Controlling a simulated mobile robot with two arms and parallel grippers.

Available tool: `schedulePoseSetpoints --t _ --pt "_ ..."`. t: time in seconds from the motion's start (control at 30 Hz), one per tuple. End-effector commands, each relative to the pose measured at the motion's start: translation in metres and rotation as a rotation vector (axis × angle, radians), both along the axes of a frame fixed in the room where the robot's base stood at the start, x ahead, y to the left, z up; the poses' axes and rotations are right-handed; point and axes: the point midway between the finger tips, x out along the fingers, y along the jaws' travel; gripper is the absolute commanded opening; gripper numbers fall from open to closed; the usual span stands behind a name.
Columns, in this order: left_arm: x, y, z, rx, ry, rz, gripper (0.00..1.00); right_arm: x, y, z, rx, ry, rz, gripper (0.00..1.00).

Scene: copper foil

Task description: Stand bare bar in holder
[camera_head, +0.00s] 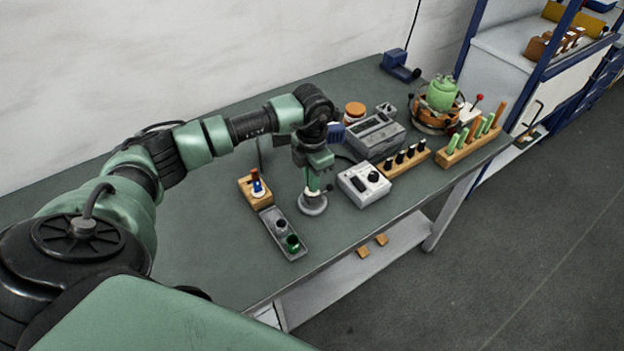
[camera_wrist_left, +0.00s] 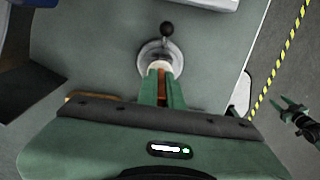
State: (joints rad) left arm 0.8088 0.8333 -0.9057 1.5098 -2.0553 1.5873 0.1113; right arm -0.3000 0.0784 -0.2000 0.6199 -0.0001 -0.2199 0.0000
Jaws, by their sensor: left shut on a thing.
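My left gripper (camera_head: 313,190) points down over a round metal base (camera_head: 313,205) near the middle of the table. In the left wrist view its green fingers (camera_wrist_left: 162,95) are shut on a copper-brown bar (camera_wrist_left: 162,86). A pale ring or collar (camera_wrist_left: 158,66) shows at the fingertips, over the round base (camera_wrist_left: 147,58) with its black-knobbed lever (camera_wrist_left: 167,28). I cannot tell whether the bar touches the base. A wooden rack (camera_head: 451,160) at the table's right end holds several upright green and brown bars. My right gripper (camera_wrist_left: 280,108) appears open and empty in the left wrist view.
A grey tray (camera_head: 292,249) with small jars and a wooden block (camera_head: 259,200) lie left of the gripper. A white control box (camera_head: 363,184), a grey instrument (camera_head: 375,137) and a wooden strip with black-topped items (camera_head: 405,162) stand to the right. The front-left tabletop is clear.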

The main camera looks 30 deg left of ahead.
Motion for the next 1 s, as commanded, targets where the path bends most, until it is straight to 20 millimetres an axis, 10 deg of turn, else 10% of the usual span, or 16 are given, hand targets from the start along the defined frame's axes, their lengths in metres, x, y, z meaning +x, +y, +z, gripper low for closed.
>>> schedulePoseSetpoints --t 0.1,0.2,0.57,1.0 --pt "0.000 0.000 0.000 0.000 -0.001 0.000 0.00 0.000 0.000 0.000 0.000 0.000 0.000 0.47" --pt "0.000 0.000 0.000 0.000 -0.001 0.000 0.32 0.000 -0.001 0.000 -0.001 0.000 0.000 0.47" --pt "0.000 0.000 0.001 0.000 -0.001 0.000 0.33 0.000 -0.002 -0.001 -0.003 0.000 0.001 0.47" --pt "0.001 0.000 0.065 -0.001 -0.004 0.001 0.33 0.000 -0.002 -0.024 -0.003 0.000 0.001 0.47"
